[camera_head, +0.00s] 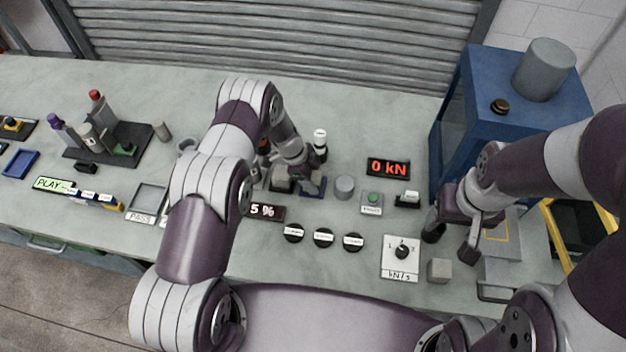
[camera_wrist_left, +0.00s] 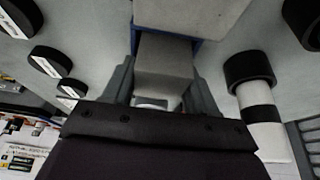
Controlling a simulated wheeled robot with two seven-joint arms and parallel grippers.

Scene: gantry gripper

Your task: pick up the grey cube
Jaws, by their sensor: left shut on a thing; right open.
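My left gripper (camera_head: 297,180) is low over the middle of the bench, largely behind its own wrist. In the left wrist view, its two fingers (camera_wrist_left: 160,82) are shut on a grey block (camera_wrist_left: 165,62) with a blue edge just behind it. A larger pale grey block (camera_wrist_left: 190,14) is beyond it. Another small grey cube (camera_head: 440,269) sits on the bench near the front right edge. My right gripper (camera_head: 453,238) is open and empty, above and behind this cube. I cannot tell whether the held block touches the blue piece (camera_head: 313,188) beneath.
A grey cylinder (camera_head: 344,186) and a white-and-black post (camera_head: 320,144) stand close to my left gripper. Several black knobs (camera_head: 323,237) are in front. A blue cabinet (camera_head: 500,115) rises at the right; a yellow-rimmed bin (camera_head: 560,255) is beside the bench.

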